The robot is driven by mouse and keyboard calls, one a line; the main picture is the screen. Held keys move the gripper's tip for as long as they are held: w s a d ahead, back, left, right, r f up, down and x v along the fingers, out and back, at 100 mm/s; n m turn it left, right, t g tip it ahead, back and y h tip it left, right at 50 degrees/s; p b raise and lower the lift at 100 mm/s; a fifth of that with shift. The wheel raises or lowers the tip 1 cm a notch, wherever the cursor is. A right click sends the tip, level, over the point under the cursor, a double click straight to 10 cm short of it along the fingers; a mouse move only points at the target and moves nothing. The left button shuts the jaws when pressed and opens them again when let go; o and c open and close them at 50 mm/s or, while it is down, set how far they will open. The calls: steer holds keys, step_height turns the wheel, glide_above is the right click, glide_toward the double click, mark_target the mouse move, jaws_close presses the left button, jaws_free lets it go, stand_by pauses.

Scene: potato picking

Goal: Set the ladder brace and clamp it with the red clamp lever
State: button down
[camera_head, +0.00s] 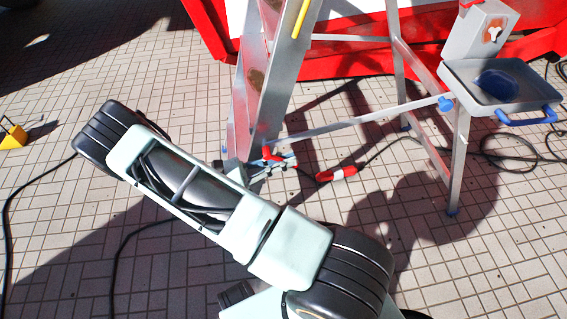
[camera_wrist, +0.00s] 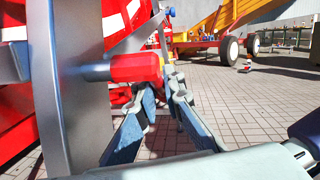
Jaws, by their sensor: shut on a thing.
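The metal ladder (camera_head: 268,85) stands upright on the tiles. Its brace (camera_head: 360,120) is a thin grey bar that slopes across the ladder from the lower left to a blue knob (camera_head: 445,104) on the rear leg. The red clamp lever (camera_head: 270,154) is at the brace's left end, low on the ladder's side rail. In the wrist view the red lever (camera_wrist: 135,68) sticks out beside the grey rail (camera_wrist: 70,95). My gripper (camera_wrist: 164,84) is shut on the lever's end, with its fingertips close around it. The exact contact is partly hidden.
A grey tray (camera_head: 508,100) with a blue item hangs on the ladder's right. A red-and-white piece (camera_head: 337,173) lies on the floor near dark cables. A red frame (camera_head: 350,62) stands behind the ladder. A yellow block (camera_head: 13,137) lies at far left. The front right floor is clear.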

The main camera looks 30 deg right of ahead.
steer(key=shift+s+d, duration=0.1)
steer(key=shift+s, duration=0.1)
stand_by(0.3)
steer(key=c, duration=2)
jaws_free()
steer(key=shift+w, duration=0.1)
steer(key=shift+c, duration=0.2)
steer(key=v, duration=1.2)
steer(key=shift+f, duration=0.2)
steer(key=shift+c, duration=0.4)
